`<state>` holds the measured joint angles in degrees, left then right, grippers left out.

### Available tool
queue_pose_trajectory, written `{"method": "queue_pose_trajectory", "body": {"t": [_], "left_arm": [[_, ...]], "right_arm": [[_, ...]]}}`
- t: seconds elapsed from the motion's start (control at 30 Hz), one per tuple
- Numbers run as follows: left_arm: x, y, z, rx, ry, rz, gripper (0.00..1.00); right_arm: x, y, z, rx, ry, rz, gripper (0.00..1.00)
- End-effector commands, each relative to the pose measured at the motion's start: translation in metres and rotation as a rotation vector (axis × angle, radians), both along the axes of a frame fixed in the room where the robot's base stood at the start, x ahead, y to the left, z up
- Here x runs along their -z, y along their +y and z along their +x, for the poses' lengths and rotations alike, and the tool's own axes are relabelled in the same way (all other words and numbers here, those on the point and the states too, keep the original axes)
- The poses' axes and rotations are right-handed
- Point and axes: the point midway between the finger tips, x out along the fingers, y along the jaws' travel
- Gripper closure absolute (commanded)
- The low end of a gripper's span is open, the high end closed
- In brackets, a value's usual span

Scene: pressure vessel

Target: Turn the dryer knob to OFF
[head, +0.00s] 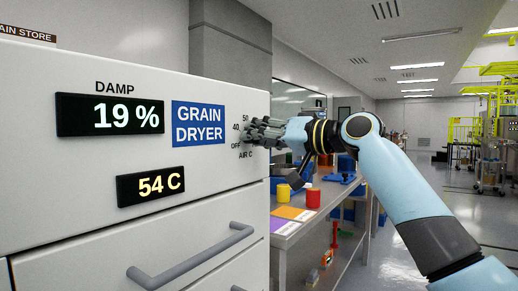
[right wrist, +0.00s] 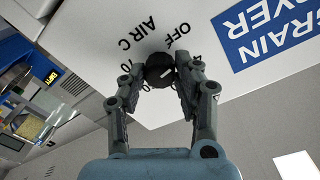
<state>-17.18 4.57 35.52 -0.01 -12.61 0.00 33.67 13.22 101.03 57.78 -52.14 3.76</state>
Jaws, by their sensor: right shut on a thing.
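The dryer knob (right wrist: 160,70) is dark and round, on the white front panel of the grain dryer, with a small white mark on its face. In the right wrist view the panel is upside down, with OFF and AIR C printed beside the knob. My right gripper (right wrist: 160,76) has its fingers on both sides of the knob and is shut on it. In the head view my right gripper (head: 262,133) hides the knob and part of the dial, where 50, 40 and OFF show. I cannot tell exactly which number the mark points to. My left gripper is not in view.
A grey drawer handle (head: 190,254) sticks out below. A bench (head: 295,225) with a red cup (head: 313,198) and a yellow cup (head: 283,193) stands right of the dryer. Open floor lies farther right.

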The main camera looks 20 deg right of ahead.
Motion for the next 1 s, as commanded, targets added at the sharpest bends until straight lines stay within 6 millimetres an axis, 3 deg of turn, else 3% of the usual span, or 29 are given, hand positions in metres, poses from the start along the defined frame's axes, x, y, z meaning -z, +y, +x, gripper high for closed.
{"method": "queue_pose_trajectory", "body": {"t": [0.03, 0.4, 1.0], "left_arm": [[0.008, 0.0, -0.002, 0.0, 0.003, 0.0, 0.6], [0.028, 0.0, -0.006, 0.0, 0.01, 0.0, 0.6], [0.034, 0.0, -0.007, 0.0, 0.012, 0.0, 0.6]], "right_arm": [[0.007, 0.0, 0.0, -0.002, -0.017, -0.033, 1.0], [0.006, 0.0, 0.0, -0.002, -0.167, -0.227, 1.0], [0.005, 0.0, 0.0, -0.003, -0.223, -0.303, 1.0]]}}
